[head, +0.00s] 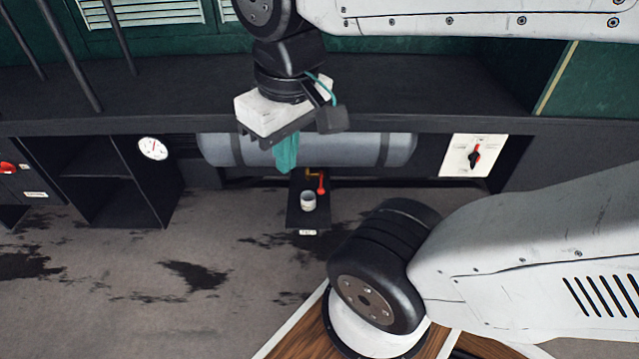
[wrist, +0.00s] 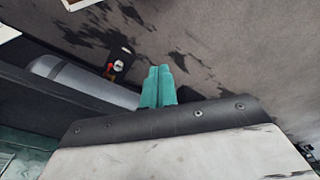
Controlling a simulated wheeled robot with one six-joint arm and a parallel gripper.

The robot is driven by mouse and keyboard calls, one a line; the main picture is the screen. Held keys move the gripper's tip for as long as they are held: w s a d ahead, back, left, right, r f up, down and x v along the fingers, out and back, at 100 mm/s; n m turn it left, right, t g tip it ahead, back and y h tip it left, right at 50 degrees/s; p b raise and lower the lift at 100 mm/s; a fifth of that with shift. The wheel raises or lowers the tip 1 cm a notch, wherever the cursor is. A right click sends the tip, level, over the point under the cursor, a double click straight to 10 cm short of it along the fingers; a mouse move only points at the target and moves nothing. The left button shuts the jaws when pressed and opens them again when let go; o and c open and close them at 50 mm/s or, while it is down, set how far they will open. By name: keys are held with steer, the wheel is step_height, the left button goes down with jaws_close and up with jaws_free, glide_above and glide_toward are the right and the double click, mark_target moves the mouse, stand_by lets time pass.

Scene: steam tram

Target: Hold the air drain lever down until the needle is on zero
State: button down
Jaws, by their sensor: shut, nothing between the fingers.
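The air drain lever (head: 321,184) is a small red handle on a brass fitting below the grey air tank (head: 390,149). It also shows as a small red spot in the wrist view (wrist: 110,72). A round white gauge (head: 153,149) with a red needle is left of the tank; its numbers are too small to read. My gripper (head: 286,164) has teal fingers, shut and empty, pointing down in front of the tank, above and left of the lever. The fingers also show in the wrist view (wrist: 158,82), apart from the lever.
A white cup (head: 308,201) stands on a dark bracket plate (head: 307,221) beside the lever. A white panel with a black and red rotary switch (head: 474,157) is right of the tank. A dark ledge (head: 420,95) overhangs the tank. The stained grey floor in front is clear.

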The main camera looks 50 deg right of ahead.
steer(key=w+d+f+m+t+h, duration=0.1)
steer(key=w+d+f+m+t, duration=0.15)
steer(key=w+d+f, duration=0.6)
steer(key=w+d+f+m+t+h, duration=0.1)
steer(key=w+d+f+m, duration=0.35)
steer(key=w, duration=0.75)
steer(key=w+d+f+m+t+h, duration=0.1)
steer(key=w+d+f+h, duration=0.15)
steer(key=d+f, duration=1.2)
steer(key=s+d+f+m, duration=0.1)
steer(key=s+d+f, duration=0.1)
steer(key=f, duration=0.4)
steer(key=s+d+f+m+t+h, duration=0.1)
steer(key=s+d+f, duration=0.1)
steer(key=d+f, duration=0.2)
step_height(320, 180, down, 3)
steer(key=shift+s+d+r+m, duration=0.1)
steer(key=shift+s+d+m, duration=0.05)
steer(key=shift+d+m, duration=0.2)
